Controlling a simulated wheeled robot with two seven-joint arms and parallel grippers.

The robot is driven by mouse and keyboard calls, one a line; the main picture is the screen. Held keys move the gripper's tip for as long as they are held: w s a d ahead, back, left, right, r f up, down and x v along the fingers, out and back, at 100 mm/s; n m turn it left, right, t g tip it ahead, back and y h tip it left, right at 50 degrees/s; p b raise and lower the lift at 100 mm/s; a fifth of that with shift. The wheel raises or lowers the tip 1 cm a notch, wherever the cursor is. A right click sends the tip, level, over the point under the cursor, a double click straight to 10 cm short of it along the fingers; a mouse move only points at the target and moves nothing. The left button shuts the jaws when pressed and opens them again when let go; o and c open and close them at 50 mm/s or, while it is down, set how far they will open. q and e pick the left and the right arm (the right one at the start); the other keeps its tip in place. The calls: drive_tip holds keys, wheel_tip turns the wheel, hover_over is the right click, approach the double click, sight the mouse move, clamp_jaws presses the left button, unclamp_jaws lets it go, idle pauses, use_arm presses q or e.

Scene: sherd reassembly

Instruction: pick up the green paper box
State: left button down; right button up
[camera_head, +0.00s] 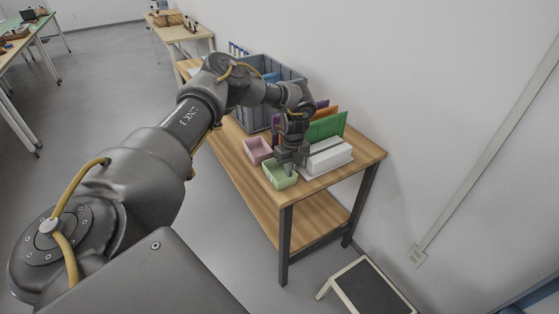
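The green paper box (278,177) is a small, open-topped, pale green box on the wooden table, near its front left edge. My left arm reaches across from the left, and its gripper (288,165) points down at the green box's right rear side. The fingertips overlap the box's upper rim in this view. The fingers are small and dark, so I cannot tell whether they are apart or closed on the box wall. The box appears to rest on the table. My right gripper is not in view.
A pink box (258,150) stands just behind the green one. A white box (327,157) is close on the right, with upright coloured folders (328,127) behind it. A grey crate (290,76) stands farther back. The table's right end (362,153) is clear.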

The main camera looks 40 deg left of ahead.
use_arm(q)
drive_tip(key=shift+f, duration=0.25)
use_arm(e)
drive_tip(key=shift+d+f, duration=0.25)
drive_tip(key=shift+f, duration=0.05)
